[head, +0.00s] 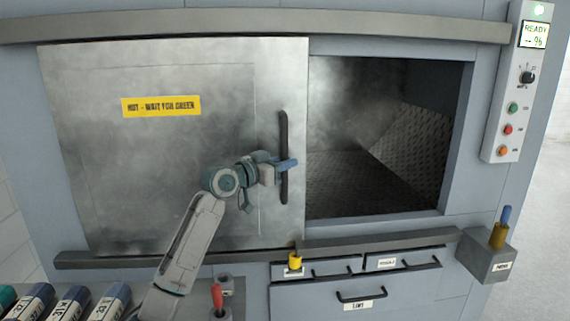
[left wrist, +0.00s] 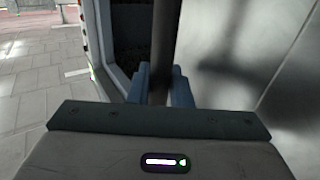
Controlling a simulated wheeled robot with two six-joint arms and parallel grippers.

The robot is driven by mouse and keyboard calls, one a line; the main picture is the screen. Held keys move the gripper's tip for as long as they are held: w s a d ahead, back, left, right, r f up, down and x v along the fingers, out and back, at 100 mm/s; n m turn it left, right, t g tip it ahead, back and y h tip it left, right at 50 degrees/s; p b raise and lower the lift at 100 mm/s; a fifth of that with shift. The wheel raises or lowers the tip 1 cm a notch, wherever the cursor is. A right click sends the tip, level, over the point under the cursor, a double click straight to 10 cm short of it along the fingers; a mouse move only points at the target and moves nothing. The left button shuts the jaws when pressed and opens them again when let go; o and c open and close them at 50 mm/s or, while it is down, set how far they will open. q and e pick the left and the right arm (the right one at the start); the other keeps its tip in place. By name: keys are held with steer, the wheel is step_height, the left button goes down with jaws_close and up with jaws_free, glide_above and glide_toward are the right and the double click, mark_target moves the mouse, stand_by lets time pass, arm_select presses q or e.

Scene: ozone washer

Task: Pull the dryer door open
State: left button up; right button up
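The dryer door (head: 180,160) is a grey metal sliding panel with a yellow "HOT - WAIT FOR GREEN" label. It hangs between an upper and a lower rail and stands left of a dark opening (head: 390,150), which is partly uncovered with steam inside. A dark vertical handle (head: 284,130) is near the door's right edge. My left gripper (head: 287,164) has its blue fingers on the handle. In the left wrist view the fingers (left wrist: 162,88) sit on both sides of the dark bar (left wrist: 162,45), closed around it. My right gripper is not in view.
A control panel (head: 517,85) at the upper right reads READY. Drawers (head: 360,275) lie below the opening. A small grey holder (head: 487,258) juts out at the lower right. Several dark bottles (head: 70,305) and a red-handled tool (head: 218,297) are at the lower left.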

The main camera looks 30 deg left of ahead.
arm_select(q)
steer(key=o, duration=0.3)
steer(key=shift+o, duration=0.2)
steer(key=b+v, duration=0.4)
steer(key=v, duration=0.6)
steer(key=shift+s+a, duration=0.15)
steer(key=shift+s, duration=0.2)
